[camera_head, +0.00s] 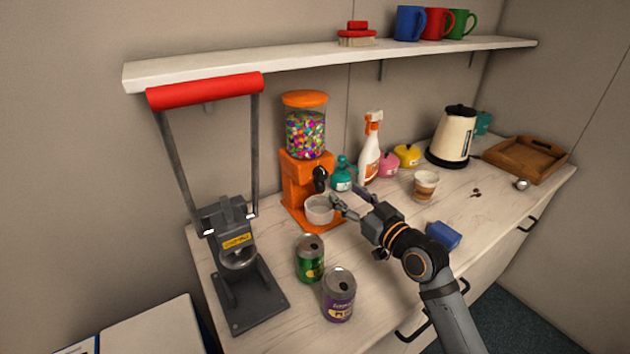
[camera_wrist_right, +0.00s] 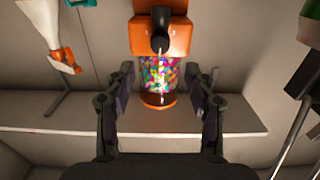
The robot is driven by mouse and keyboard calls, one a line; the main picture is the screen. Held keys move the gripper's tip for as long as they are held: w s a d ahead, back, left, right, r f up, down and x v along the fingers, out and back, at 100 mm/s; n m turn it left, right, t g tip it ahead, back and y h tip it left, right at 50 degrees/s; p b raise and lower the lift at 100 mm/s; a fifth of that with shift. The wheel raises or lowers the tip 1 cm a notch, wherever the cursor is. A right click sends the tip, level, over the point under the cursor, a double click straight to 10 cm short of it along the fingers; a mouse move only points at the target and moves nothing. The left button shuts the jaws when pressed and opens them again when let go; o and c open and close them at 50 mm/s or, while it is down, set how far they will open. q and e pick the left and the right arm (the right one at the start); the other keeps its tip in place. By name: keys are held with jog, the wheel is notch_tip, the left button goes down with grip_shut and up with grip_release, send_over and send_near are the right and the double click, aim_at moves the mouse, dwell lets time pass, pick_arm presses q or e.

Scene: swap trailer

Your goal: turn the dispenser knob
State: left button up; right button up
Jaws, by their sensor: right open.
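The orange dispenser (camera_head: 298,190) stands on the counter against the back wall, its clear globe (camera_head: 305,133) full of colorful candies. Its black knob (camera_head: 320,178) is on the front. A small white bowl (camera_head: 319,210) sits at its base. My right gripper (camera_head: 347,198) is open and empty, in front of and to the right of the knob, apart from it. In the right wrist view, which looks upside down, the knob (camera_wrist_right: 160,38) shows above and beyond the gap between the open fingers (camera_wrist_right: 163,75). My left gripper is not in view.
A green can (camera_head: 309,258) and a purple can (camera_head: 338,294) stand in front of the dispenser. A grey press with a red handle (camera_head: 205,91) is at left. A shelf (camera_head: 250,64) runs above.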

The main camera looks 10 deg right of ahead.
aim_at(324, 175)
jog(key=x, duration=0.3)
jog(key=p+x, duration=0.1)
jog(key=x, duration=0.1)
jog(key=shift+w+a+r, duration=0.1)
jog(key=shift+w+r, duration=0.1)
jog(key=shift+r, duration=0.05)
jog(key=x, duration=0.3)
jog(key=shift+w+a+p, duration=0.1)
jog(key=shift+w+p, duration=0.2)
jog(key=shift+w, duration=0.05)
jog(key=shift+w+a+f, duration=0.1)
jog(key=shift+w+a, duration=0.05)
jog(key=shift+w, duration=0.2)
jog(key=c, duration=0.4)
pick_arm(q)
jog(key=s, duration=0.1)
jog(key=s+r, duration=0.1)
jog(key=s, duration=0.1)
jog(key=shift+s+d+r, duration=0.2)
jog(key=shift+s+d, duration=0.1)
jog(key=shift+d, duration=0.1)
pick_arm(e)
jog(key=c, duration=0.7)
